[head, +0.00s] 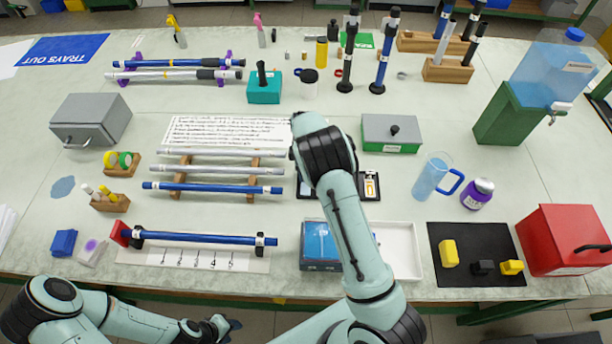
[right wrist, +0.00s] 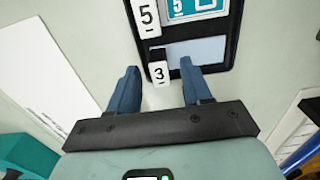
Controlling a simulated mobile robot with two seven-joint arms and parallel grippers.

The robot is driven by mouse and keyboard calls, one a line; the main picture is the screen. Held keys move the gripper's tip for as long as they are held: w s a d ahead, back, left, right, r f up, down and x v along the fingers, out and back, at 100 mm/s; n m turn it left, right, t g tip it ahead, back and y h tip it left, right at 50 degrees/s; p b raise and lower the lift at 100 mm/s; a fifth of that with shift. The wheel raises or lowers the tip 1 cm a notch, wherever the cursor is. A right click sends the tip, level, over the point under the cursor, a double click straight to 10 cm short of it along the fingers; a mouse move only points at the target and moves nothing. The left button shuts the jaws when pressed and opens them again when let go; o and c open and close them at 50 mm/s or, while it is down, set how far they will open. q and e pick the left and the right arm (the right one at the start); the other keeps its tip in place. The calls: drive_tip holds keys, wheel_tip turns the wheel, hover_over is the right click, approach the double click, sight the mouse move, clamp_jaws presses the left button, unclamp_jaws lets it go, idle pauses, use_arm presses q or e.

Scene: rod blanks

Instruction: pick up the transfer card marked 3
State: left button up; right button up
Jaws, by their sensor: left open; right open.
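The black card holder (right wrist: 235,40) lies under my right gripper (right wrist: 158,68) in the right wrist view. A white tag marked 3 (right wrist: 158,74) shows between the two open blue fingertips, beside a plain pale-blue panel (right wrist: 196,51). I cannot tell whether that panel is a card or an empty slot. Above it, a teal card marked 5 (right wrist: 195,7) sits beside a white tag marked 5 (right wrist: 147,18). Nothing is held. In the head view my right arm covers the holder's middle and hides that gripper. My left gripper (head: 228,324) is open and empty at the table's front edge.
Left of the holder, several rods (head: 215,188) lie on wooden rests. A blue box (head: 318,246) and white tray (head: 404,250) are in front. A grey and green box (head: 390,134) stands behind, a blue pitcher (head: 432,178) to the right.

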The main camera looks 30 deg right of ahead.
clamp_jaws()
